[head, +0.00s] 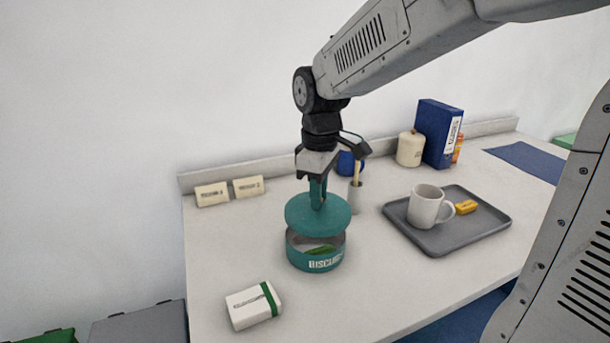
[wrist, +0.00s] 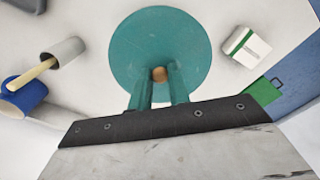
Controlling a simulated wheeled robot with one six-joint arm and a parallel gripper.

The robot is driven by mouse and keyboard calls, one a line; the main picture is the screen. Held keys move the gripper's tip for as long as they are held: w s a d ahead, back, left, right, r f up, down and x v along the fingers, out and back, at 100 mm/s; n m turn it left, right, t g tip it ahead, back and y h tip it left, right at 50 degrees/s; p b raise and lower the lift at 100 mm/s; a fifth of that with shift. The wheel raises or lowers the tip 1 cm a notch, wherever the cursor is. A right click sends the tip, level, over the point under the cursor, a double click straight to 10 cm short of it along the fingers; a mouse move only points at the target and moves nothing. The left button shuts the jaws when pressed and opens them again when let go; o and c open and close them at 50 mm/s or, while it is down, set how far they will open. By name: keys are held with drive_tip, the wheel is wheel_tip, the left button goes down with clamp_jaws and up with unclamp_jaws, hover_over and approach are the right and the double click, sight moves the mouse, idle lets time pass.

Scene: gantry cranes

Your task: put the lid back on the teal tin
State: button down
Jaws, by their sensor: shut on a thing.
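The teal tin (head: 315,257), labelled with letters starting "BISCU", stands upright on the counter in the head view. In the wrist view the lid (wrist: 161,32) fills the top middle, and the round brown knob (wrist: 159,74) sits between my fingertips (wrist: 160,78). The lid hides the tin there.
A white box with a green band (head: 254,305) lies in front of the tin. A beige cup with a stick (head: 356,195) and a blue mug (head: 346,163) stand behind. A grey tray (head: 470,230) holding a white mug (head: 426,206) is to the right. Two small cards (head: 212,194) stand back left.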

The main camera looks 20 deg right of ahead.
drive_tip(key=shift+w+f, duration=0.15)
drive_tip(key=shift+w, duration=0.25)
drive_tip(key=shift+f, duration=3)
drive_tip(key=shift+s+f, duration=0.1)
drive_tip(key=shift+f, duration=0.1)
drive_tip(key=c, duration=0.7)
unclamp_jaws()
drive_tip(key=shift+c, duration=0.2)
drive_tip(key=shift+r, duration=3.55)
drive_tip(key=shift+c, duration=0.4)
